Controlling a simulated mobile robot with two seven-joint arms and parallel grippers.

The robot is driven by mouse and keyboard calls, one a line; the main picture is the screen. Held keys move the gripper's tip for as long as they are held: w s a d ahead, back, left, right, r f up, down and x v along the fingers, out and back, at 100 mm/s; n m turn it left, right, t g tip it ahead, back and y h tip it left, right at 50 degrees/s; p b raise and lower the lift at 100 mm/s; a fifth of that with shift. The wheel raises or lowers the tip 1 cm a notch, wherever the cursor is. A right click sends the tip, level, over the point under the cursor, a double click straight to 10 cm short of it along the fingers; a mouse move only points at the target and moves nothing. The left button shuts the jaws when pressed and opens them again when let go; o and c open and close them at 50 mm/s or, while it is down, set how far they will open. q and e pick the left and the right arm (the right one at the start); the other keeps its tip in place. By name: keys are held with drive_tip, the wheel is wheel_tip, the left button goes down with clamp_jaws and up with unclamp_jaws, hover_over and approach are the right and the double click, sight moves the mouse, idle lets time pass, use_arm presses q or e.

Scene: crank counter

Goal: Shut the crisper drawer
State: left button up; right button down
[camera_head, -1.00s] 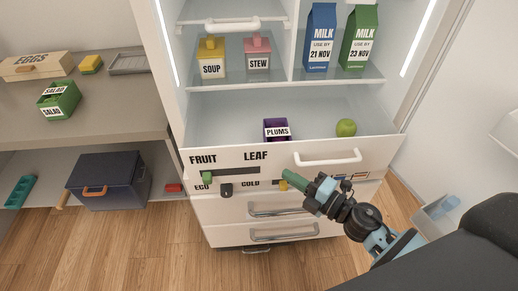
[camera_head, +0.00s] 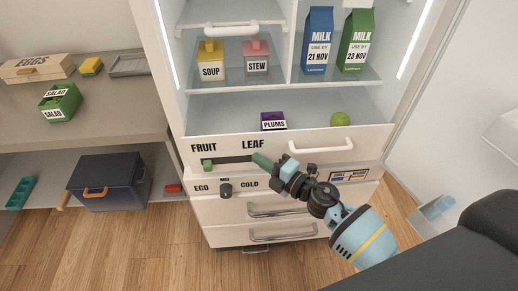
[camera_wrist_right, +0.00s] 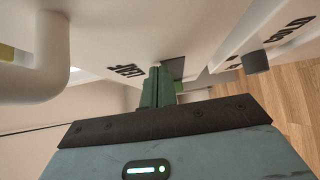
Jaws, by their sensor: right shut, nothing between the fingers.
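The white crisper drawer (camera_head: 300,148) is partly pulled out below the fridge shelf, with its interior open from above. Its front carries FRUIT and LEAF labels, a slot with a green slider knob (camera_head: 207,165) at the left end, and a white bar handle (camera_head: 320,147). Inside are a purple plums box (camera_head: 272,121) and a green apple (camera_head: 340,120). My right gripper (camera_head: 262,160) is shut and empty, its green fingertips at the drawer front just under LEAF; they also show in the right wrist view (camera_wrist_right: 158,88). Whether they touch is unclear. My left gripper is out of view.
Below are a strip with ECO and COLD labels, a dark knob (camera_head: 226,189) and lower drawers with metal handles (camera_head: 282,209). Milk cartons (camera_head: 318,42) and soup and stew containers (camera_head: 211,60) stand on the shelf above. A counter (camera_head: 110,115) is at left.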

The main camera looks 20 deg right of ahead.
sight(266, 153)
drive_tip(key=shift+w+d+b, duration=0.15)
drive_tip(key=shift+w+d, duration=0.05)
drive_tip(key=shift+w, duration=0.85)
drive_tip(key=shift+w+d+b, duration=0.15)
drive_tip(key=shift+w, duration=0.85)
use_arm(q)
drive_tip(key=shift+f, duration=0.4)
use_arm(e)
drive_tip(key=shift+w, duration=0.1)
drive_tip(key=shift+w+d, duration=0.1)
